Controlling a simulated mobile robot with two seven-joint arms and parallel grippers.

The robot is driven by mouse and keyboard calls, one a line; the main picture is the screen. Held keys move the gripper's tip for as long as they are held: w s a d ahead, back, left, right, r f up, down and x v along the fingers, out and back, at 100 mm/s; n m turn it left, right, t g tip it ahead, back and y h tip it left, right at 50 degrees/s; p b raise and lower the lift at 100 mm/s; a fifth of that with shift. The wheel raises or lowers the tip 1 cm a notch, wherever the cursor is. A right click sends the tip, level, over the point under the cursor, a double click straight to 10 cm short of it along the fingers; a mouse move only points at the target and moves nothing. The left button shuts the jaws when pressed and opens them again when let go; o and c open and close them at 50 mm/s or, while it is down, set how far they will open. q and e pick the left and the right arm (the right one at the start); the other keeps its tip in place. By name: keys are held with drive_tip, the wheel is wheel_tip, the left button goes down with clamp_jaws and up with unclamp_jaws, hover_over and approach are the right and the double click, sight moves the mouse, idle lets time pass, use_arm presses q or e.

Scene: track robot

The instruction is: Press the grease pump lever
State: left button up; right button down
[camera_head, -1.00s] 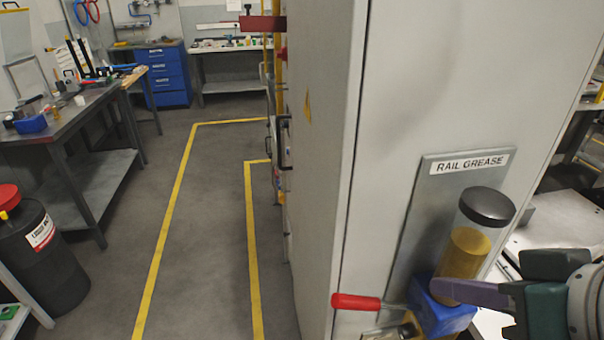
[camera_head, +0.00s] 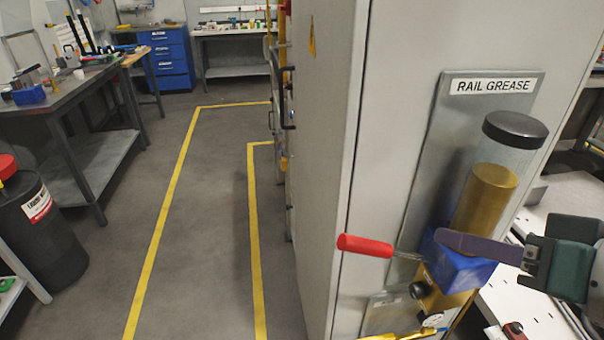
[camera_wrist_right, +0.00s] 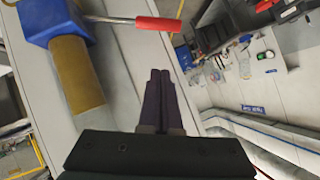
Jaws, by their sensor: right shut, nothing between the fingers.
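The grease pump is mounted on a grey plate labelled RAIL GREASE (camera_head: 492,86) on the cabinet's side. It has a clear cylinder with amber grease (camera_head: 484,195), a black cap and a blue block (camera_head: 462,268). Its lever, a metal rod with a red handle (camera_head: 365,246), sticks out left from the pump. In the right wrist view the red handle (camera_wrist_right: 158,24) lies just beyond the fingertips. My right gripper (camera_head: 442,238) is shut and empty, its fingers overlapping the blue block in the head view. The shut fingertips (camera_wrist_right: 160,73) appear apart from the handle. My left gripper is out of view.
The tall grey cabinet (camera_head: 318,190) stands left of the pump. A white surface (camera_head: 570,215) with small parts lies behind my right gripper. Left of the cabinet is open floor with yellow lines, a workbench (camera_head: 75,85) and a black drum (camera_head: 38,230).

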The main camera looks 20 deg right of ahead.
drive_tip(key=b, duration=0.1)
hover_over(390, 250)
drive_tip(key=s+a, duration=0.2)
drive_tip(key=s, duration=0.1)
wheel_tip(390, 250, down, 4)
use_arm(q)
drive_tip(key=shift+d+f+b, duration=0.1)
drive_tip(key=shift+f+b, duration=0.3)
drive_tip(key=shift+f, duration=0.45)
use_arm(e)
drive_tip(key=f, duration=0.1)
drive_tip(key=w+f, duration=0.1)
drive_tip(key=f, duration=0.1)
drive_tip(key=w+a+f, duration=0.1)
drive_tip(key=shift+w+a+f, duration=0.1)
drive_tip(key=shift+f, duration=0.1)
